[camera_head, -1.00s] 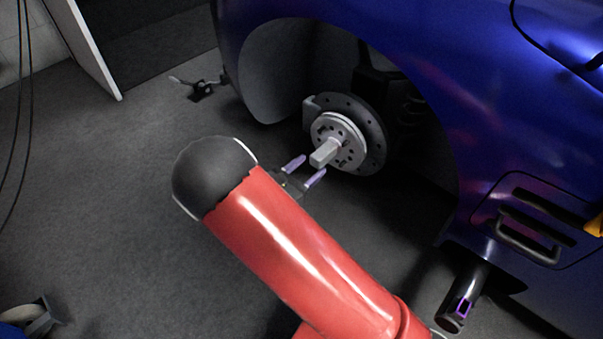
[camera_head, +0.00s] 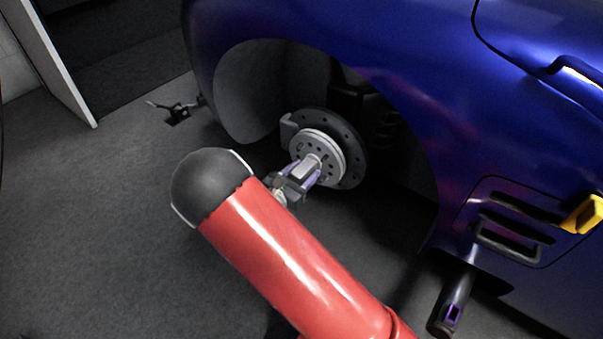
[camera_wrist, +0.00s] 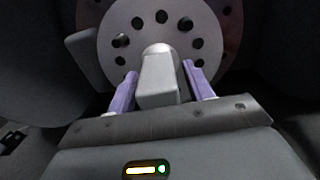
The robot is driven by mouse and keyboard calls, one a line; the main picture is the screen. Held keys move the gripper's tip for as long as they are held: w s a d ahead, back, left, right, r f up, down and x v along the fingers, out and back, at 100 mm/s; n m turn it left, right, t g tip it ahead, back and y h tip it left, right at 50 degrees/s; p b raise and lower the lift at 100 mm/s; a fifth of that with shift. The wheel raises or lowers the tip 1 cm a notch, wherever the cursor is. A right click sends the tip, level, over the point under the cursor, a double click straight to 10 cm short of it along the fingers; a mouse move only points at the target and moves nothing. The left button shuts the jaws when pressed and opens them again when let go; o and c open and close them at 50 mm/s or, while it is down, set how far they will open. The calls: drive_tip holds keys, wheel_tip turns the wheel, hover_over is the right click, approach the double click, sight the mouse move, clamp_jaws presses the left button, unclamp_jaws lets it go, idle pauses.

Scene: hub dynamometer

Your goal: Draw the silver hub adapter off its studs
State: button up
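The silver hub adapter (camera_head: 326,146) is a round plate with a ring of holes, seated against the dark brake disc (camera_head: 354,158) in the wheel arch. A pale square-ended stub (camera_wrist: 158,80) sticks out from its middle. In the wrist view the adapter's face (camera_wrist: 205,30) fills the top of the picture. My gripper (camera_head: 304,172) is at the hub with its two purple fingers on either side of the stub. In the wrist view my gripper (camera_wrist: 160,85) is open, with gaps visible between the fingers and the stub. The studs cannot be clearly made out.
The blue car body (camera_head: 430,60) arches over and to the right of the hub. A dark cylinder (camera_head: 452,303) juts from below the sill at lower right. A small dark object (camera_head: 177,112) lies on the floor at left.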

clamp_jaws()
drive_tip(key=shift+r, duration=0.1)
drive_tip(key=shift+s, duration=0.1)
drive_tip(key=shift+p+v, duration=0.75)
drive_tip(key=shift+v, duration=2.65)
drive_tip(key=shift+r, duration=0.1)
